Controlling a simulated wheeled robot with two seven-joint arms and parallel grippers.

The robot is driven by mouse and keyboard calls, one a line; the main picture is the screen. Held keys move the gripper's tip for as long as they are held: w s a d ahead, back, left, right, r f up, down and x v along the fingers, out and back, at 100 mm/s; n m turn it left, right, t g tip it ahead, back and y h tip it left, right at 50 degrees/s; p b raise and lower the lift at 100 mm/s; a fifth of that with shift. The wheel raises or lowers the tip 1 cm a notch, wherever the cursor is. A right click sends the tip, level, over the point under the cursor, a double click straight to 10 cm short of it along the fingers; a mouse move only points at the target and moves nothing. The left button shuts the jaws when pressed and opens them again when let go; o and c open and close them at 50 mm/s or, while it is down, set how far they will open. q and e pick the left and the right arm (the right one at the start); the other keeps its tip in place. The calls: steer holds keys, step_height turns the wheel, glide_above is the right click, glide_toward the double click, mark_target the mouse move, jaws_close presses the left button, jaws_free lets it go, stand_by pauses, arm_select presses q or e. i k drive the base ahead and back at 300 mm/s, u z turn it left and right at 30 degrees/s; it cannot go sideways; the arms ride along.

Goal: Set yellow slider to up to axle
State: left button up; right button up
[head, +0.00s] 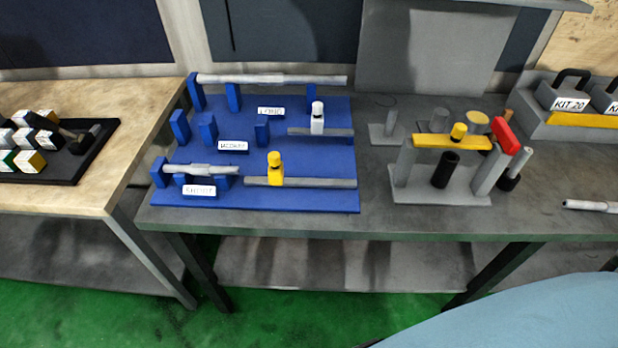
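The yellow slider (275,172) stands upright on a grey rail (325,183) at the front of the blue board (300,200). It sits towards the left end of that rail. A short grey stepped axle (205,169) lies across blue supports at the board's front left. A visible gap separates the axle's right end from the yellow slider. Neither of my grippers is in view.
A white slider (317,120) stands on the middle rail; the middle supports (208,130) are empty. A long axle (270,78) lies at the back. A grey fixture (440,185) with a yellow bar and a loose shaft (592,206) are to the right.

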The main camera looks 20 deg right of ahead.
mark_target(276, 170)
steer(key=z, duration=0.45)
steer(key=k, duration=0.95)
steer(key=u, duration=0.25)
steer(key=i, duration=1.7)
steer(key=z, duration=0.7)
steer(key=k, duration=1.25)
steer(key=u, duration=0.65)
steer(key=i, duration=1.3)
steer(key=z, duration=0.7)
